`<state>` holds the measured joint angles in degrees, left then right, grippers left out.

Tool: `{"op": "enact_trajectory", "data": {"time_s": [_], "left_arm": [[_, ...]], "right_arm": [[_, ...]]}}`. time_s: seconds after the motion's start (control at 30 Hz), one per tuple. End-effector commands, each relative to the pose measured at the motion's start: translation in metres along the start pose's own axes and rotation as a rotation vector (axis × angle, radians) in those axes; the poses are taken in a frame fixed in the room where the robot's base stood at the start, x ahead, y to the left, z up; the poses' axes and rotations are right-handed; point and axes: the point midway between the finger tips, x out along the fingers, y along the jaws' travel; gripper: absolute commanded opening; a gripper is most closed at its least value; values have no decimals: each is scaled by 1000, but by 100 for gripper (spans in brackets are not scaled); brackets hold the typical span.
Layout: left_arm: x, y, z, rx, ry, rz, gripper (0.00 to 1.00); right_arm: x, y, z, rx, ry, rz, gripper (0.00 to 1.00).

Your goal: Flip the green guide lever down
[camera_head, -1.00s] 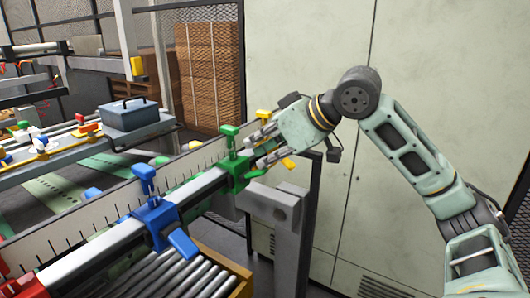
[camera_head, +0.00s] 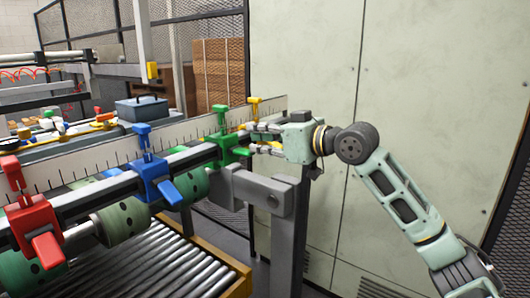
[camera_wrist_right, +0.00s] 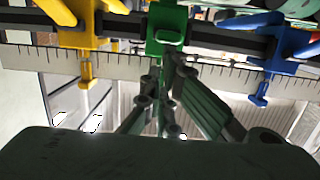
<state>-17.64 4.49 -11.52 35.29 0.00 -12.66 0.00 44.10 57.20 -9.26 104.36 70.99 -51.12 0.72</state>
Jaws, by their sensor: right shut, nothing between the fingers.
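The green guide (camera_head: 228,148) is clamped on the rail beyond the blue guide, with its green knob (camera_head: 220,110) standing above. A short green part, apparently its lever, sticks out toward my right gripper; its exact angle is hard to tell. My right gripper (camera_head: 256,138) reaches in from the right with its fingertips close beside the green guide. It is shut and holds nothing. In the right wrist view the green guide (camera_wrist_right: 168,25) is just beyond the fingers (camera_wrist_right: 163,98); I cannot tell whether they touch. My left gripper is not in view.
The blue guide (camera_head: 158,180) and red guide (camera_head: 33,225) are on the same rail, nearer, levers angled down. A yellow guide (camera_wrist_right: 80,25) is on the other side of green. A ruler plate (camera_head: 80,167) runs behind. A grey bracket (camera_head: 255,190) stands below my gripper.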

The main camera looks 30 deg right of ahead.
Motion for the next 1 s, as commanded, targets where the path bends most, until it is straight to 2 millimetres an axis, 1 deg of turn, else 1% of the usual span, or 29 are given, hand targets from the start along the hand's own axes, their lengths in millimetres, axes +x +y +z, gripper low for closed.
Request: {"op": "enact_trajectory", "data": {"time_s": [0.03,0.1,0.23,0.43,0.53,0.67,0.9,1.0], "left_arm": [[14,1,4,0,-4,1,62],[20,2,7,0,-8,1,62],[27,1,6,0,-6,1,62],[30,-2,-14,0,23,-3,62],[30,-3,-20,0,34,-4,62],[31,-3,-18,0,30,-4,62],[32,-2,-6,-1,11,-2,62],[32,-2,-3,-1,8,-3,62]], "right_arm": [[5,1,14,6,42,-2,0],[6,3,14,3,91,0,0],[6,4,18,-1,86,0,0],[4,4,28,0,82,-1,0],[4,4,32,0,83,-1,0],[4,4,35,-1,83,-1,0],[4,4,38,-1,83,-1,0],[4,4,38,-1,83,-1,0]]}}
